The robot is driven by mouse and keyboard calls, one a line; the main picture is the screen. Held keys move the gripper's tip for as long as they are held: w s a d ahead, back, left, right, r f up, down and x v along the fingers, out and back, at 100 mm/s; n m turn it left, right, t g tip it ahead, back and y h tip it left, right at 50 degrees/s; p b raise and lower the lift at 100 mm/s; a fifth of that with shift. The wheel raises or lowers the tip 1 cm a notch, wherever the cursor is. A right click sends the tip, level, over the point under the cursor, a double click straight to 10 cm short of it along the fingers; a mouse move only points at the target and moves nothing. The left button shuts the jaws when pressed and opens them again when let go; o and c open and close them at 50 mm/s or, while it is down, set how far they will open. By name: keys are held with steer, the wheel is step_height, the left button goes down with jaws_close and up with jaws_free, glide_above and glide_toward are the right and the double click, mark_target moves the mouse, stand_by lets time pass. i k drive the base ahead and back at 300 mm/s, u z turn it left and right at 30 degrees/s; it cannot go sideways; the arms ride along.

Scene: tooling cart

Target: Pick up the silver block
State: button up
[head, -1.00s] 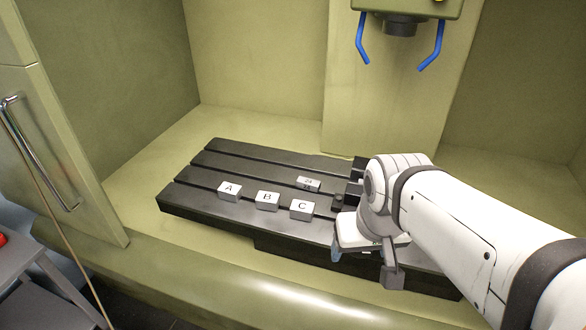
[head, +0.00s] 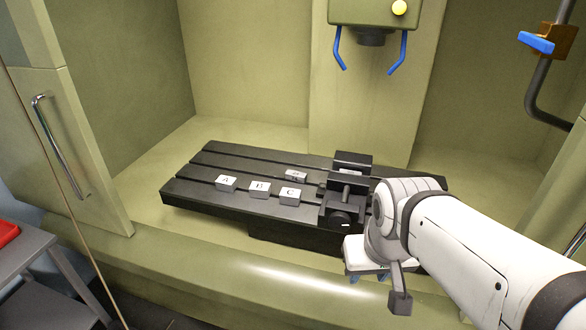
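Several small silver-grey blocks lie on the black slotted machine table (head: 185,199). Three form a front row marked A (head: 226,184), B (head: 260,190) and C (head: 290,196). Another silver block (head: 296,175) lies behind C, with dark marks on top too small to read. A narrow light grey patch shows between the jaws of the black vise (head: 345,205); I cannot tell what it is.
The machine spindle head (head: 372,12) with two blue nozzles hangs above the back. A pale green cabinet wall and door with a handle (head: 58,146) stand at left. A grey stand with a red tray (head: 6,232) is at lower left. Space above the blocks is clear.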

mark_target(287, 196)
steer(key=z, duration=1.55)
steer(key=k, duration=0.65)
steer(key=u, duration=1.2)
steer(key=i, duration=1)
steer(key=u, duration=0.05)
